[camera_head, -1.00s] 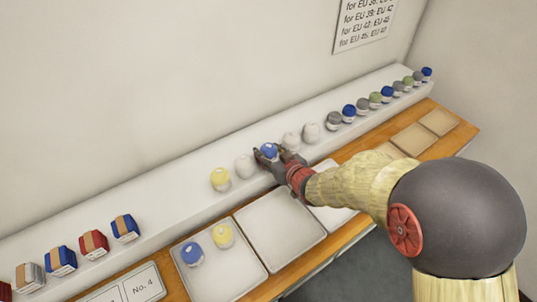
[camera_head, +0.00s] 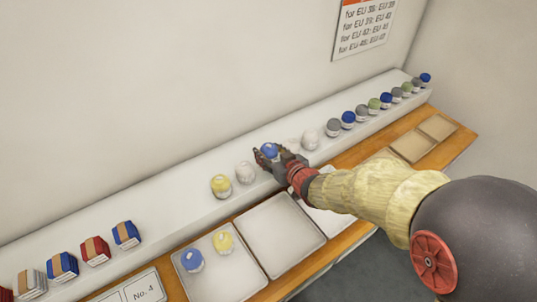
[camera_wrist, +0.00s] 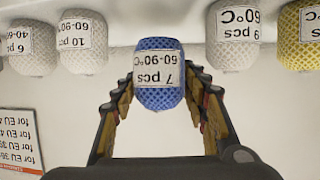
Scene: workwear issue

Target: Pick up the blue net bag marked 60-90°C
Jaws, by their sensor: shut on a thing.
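The blue net bag (camera_head: 269,150) is between the fingers of my gripper (camera_head: 277,156), a little above the white ledge. In the wrist view the blue net bag (camera_wrist: 158,95) carries a white label that reads upside down "7 pcs 60-90°C". My gripper (camera_wrist: 160,105) is shut on it, with one finger at each side. The bag looks about upright to the picture, and its far side is hidden.
White bags (camera_head: 245,172) (camera_head: 310,138) and a yellow bag (camera_head: 221,185) stand near on the ledge (camera_head: 180,205). Grey, blue and green bags line its right end. Below are trays (camera_head: 283,235), one holding a blue bag (camera_head: 191,260) and a yellow bag (camera_head: 223,241).

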